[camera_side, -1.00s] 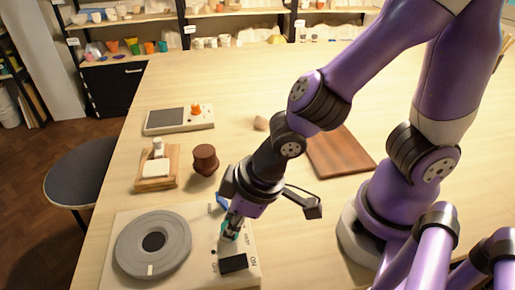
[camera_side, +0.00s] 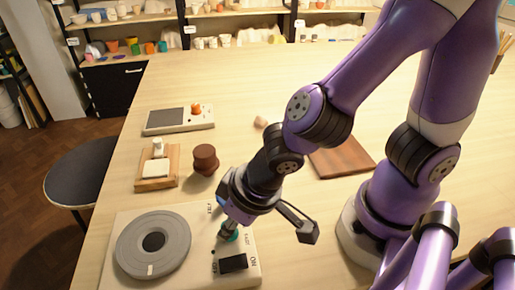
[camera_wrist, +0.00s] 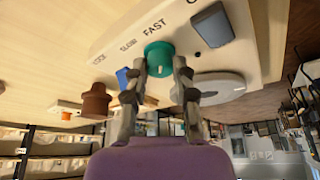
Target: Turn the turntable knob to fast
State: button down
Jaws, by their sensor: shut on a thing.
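The turntable unit (camera_side: 187,273) is a pale box with a grey round plate (camera_side: 183,241) at the lower left of the side view. Its green knob (camera_wrist: 158,58) stands between my fingertips in the wrist view. In the side view only a little of the knob (camera_side: 228,236) shows under my gripper (camera_side: 231,228). My gripper (camera_wrist: 160,66) is shut on the knob from both sides. SLOW and FAST labels are printed beside the knob, with FAST nearest it in the wrist view. I cannot make out a pointer on the knob.
A dark rocker switch (camera_side: 233,263) marked ON sits close to the knob. A blue part (camera_wrist: 123,78) is on its other side. A brown board (camera_side: 341,154) lies at right.

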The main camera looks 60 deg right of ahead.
jog(key=c, duration=0.7)
grip_release()
jog(key=shift+o, duration=0.2)
jog(key=v, duration=1.2)
jog(key=shift+d, duration=0.1)
jog(key=w+d+r+m, duration=0.1)
jog(key=d, duration=0.6)
jog(key=w+d+r+t, duration=0.1)
jog(key=w+d, duration=0.1)
jog(key=d, duration=0.5)
jog(key=shift+w+d+m+h, duration=0.3)
jog(key=shift+m, duration=0.1)
